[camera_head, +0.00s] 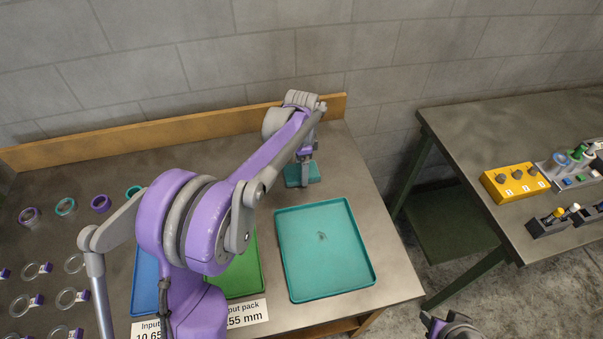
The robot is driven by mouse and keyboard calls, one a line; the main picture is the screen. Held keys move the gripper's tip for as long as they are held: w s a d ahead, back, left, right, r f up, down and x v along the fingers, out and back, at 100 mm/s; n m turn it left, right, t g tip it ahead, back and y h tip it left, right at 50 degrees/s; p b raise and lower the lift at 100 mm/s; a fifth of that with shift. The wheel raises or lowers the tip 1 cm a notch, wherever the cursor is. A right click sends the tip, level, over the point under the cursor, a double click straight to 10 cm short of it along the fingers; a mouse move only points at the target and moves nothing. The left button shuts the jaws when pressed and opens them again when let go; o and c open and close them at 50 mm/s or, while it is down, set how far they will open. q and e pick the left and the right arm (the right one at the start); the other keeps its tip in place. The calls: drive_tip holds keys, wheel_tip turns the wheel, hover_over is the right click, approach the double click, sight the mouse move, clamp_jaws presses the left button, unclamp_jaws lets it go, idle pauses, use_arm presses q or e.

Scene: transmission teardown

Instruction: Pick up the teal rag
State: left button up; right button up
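The teal rag (301,174) is a small folded teal block near the back edge of the table, behind the teal tray. My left gripper (304,161) points down at the rag from above. Its fingertips are at or just over the rag's top and partly hide it. The fingers are too small to show whether they are open or closed on it.
The teal tray (325,287) lies in front of the rag with a small dark mark in it. My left arm partly covers green (252,286) and blue (145,282) trays. Rings lie at the left. A wooden ledge (130,131) runs behind; a second table (480,160) stands right.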

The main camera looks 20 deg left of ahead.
use_arm(q)
drive_tip(key=c, duration=0.5)
wheel_tip(320, 180, up, 10)
idle(0.3)
